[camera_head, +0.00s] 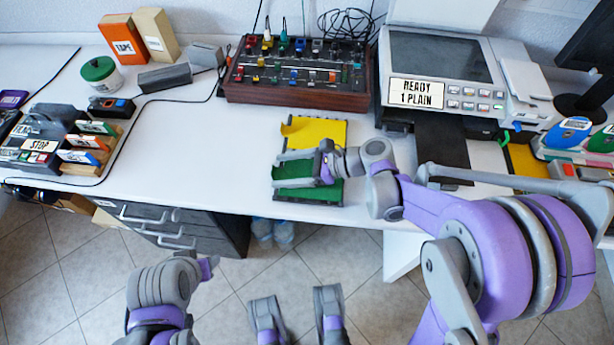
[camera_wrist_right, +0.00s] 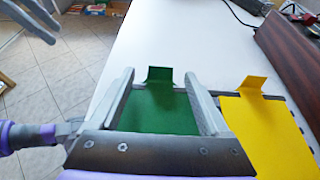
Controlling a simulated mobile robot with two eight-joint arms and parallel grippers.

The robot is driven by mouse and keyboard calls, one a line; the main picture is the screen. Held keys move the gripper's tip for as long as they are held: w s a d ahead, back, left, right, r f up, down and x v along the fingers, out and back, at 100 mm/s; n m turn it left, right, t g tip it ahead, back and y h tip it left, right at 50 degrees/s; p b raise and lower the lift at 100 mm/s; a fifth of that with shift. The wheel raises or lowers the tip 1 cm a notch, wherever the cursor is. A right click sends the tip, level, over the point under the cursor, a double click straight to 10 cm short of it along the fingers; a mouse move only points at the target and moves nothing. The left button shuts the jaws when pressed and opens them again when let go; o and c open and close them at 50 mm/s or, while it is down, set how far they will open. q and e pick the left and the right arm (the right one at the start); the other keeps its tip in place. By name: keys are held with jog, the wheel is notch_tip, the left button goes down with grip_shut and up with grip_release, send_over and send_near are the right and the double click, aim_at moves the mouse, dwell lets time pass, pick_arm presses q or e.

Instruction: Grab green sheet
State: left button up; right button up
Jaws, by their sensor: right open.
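The green sheet (camera_head: 308,183) lies in a dark holder at the table's front edge. Its raised tab shows in the right wrist view (camera_wrist_right: 160,76). My right gripper (camera_head: 277,171) is open, with one finger on each side of the green sheet. In the right wrist view the fingers (camera_wrist_right: 160,82) frame the sheet and its tab, with gaps on both sides. Whether they are level with the sheet or above it I cannot tell. My left gripper (camera_head: 297,308) is low in front of the table, its two fingers apart and empty.
A yellow sheet (camera_head: 318,131) lies just behind the green one. A mixer panel (camera_head: 298,75) stands at the back, and a printer (camera_head: 440,75) reading "READY 1 PLAIN" is to the right. The white table (camera_head: 190,150) is clear to the left of the sheets.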

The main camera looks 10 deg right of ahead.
jog(key=shift+x, duration=0.85)
grip_shut()
